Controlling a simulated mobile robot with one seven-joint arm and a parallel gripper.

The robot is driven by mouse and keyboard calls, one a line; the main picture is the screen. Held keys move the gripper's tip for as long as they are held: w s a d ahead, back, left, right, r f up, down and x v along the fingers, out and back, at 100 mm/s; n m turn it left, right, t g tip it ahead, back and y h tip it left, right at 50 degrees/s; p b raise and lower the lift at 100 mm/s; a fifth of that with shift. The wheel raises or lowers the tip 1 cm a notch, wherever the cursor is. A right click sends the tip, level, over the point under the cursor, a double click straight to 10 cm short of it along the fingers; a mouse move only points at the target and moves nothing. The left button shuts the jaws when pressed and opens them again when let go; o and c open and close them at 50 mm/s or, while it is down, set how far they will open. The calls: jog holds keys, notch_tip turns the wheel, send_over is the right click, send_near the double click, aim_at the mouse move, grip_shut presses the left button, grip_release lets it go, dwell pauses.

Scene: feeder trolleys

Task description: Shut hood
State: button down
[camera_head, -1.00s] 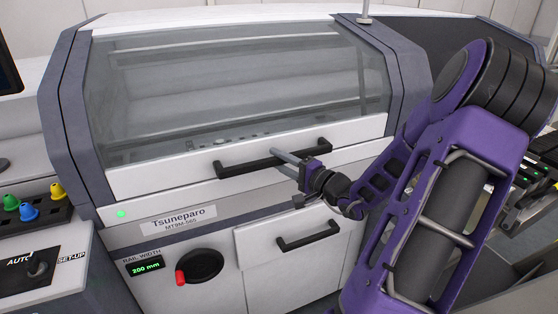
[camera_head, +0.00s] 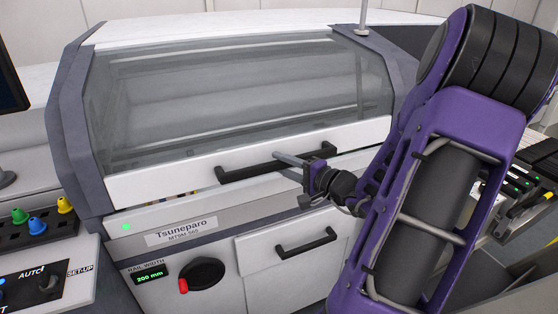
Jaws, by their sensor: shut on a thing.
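The hood (camera_head: 240,95) is a large clear window with a white lower bar, on the grey and white Tsuneparo machine. A narrow gap with small yellowish parts shows under the left part of its bar, so it stands slightly open. A black bar handle (camera_head: 245,171) runs along the front of the hood. My gripper (camera_head: 287,159) comes in from the right and is shut on the handle, right of its middle. Its fingers look grey and hide a short piece of the handle.
A lower drawer with its own black handle (camera_head: 306,243) sits beneath. A rail-width knob (camera_head: 203,274) with a red tip is at lower left. A control panel (camera_head: 48,284) and coloured knobs (camera_head: 38,222) stand at far left.

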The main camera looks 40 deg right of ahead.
jog(key=r, duration=0.1)
jog(key=s+r+p, duration=0.1)
jog(key=shift+s+a+r, duration=0.1)
jog(key=shift+r, duration=0.2)
jog(key=c, duration=0.6)
grip_release()
jog(key=s+d+r, duration=0.2)
jog(key=s, duration=1.5)
jog(key=shift+d+r, duration=0.2)
jog(key=shift+d, duration=0.15)
